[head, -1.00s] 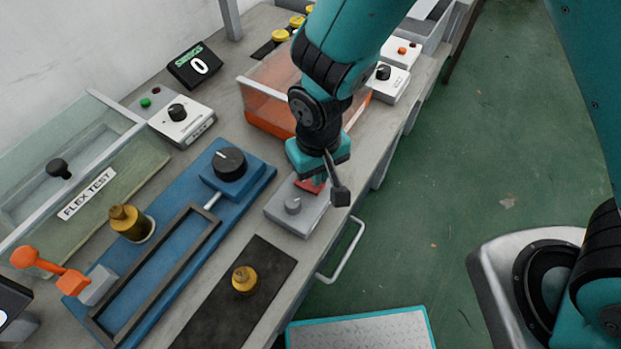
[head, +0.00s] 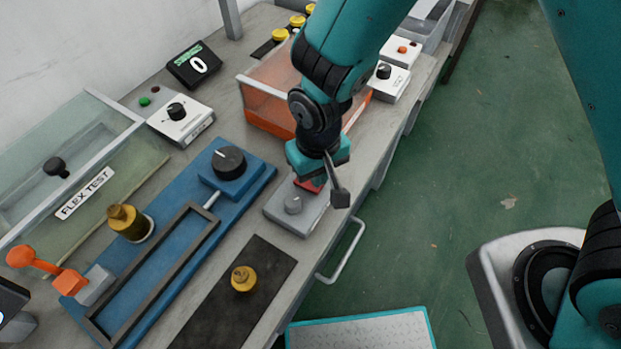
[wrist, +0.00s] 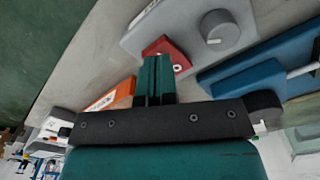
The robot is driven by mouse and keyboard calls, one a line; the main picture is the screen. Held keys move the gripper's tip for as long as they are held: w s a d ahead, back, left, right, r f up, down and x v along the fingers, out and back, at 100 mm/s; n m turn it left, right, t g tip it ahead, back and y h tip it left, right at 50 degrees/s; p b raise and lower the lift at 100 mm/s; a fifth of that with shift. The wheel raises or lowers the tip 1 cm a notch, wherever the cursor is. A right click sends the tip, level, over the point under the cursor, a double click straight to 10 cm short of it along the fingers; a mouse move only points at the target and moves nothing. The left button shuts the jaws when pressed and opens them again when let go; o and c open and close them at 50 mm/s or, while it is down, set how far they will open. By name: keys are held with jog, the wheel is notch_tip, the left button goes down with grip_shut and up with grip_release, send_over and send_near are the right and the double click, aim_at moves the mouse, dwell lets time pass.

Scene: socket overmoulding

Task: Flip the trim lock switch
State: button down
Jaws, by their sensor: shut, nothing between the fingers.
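A grey control box (head: 299,206) with a round grey knob (head: 293,204) sits near the front edge of the bench. A red switch (head: 309,184) is on its far end, partly hidden by my gripper (head: 318,180). In the wrist view the red switch (wrist: 167,52) shows with a white mark, just beyond my closed fingertips (wrist: 154,62). The grey box (wrist: 190,25) and its knob (wrist: 218,27) also show there. My gripper is shut and empty, pointing down at the switch. I cannot tell whether the fingertips touch it.
An orange bin (head: 262,116) stands behind my gripper. A blue fixture (head: 190,240) with a black dial (head: 229,162) lies left of the grey box. A brass plug (head: 243,279) stands on a dark mat (head: 215,315). A drawer handle (head: 345,252) juts from the bench front.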

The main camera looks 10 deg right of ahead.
jog(key=shift+f+b, duration=0.6)
jog(key=shift+f, duration=0.35)
jog(key=shift+r, duration=0.1)
jog(key=shift+r+p, duration=3.05)
jog(key=shift+r, duration=0.4)
jog(key=shift+r, duration=0.1)
jog(key=s+d+r+n+y, duration=0.1)
jog(key=s+d+r, duration=0.2)
jog(key=r, duration=0.5)
jog(key=s+d+r+y, duration=0.1)
jog(key=s+d+r, duration=0.2)
jog(key=r, duration=0.5)
jog(key=s+d+r+n+y, duration=0.1)
jog(key=s+d+r, duration=0.3)
jog(key=r, duration=0.4)
jog(key=shift+s+n+y, duration=0.2)
jog(key=shift+n+y, duration=0.1)
jog(key=shift+y, duration=0.3)
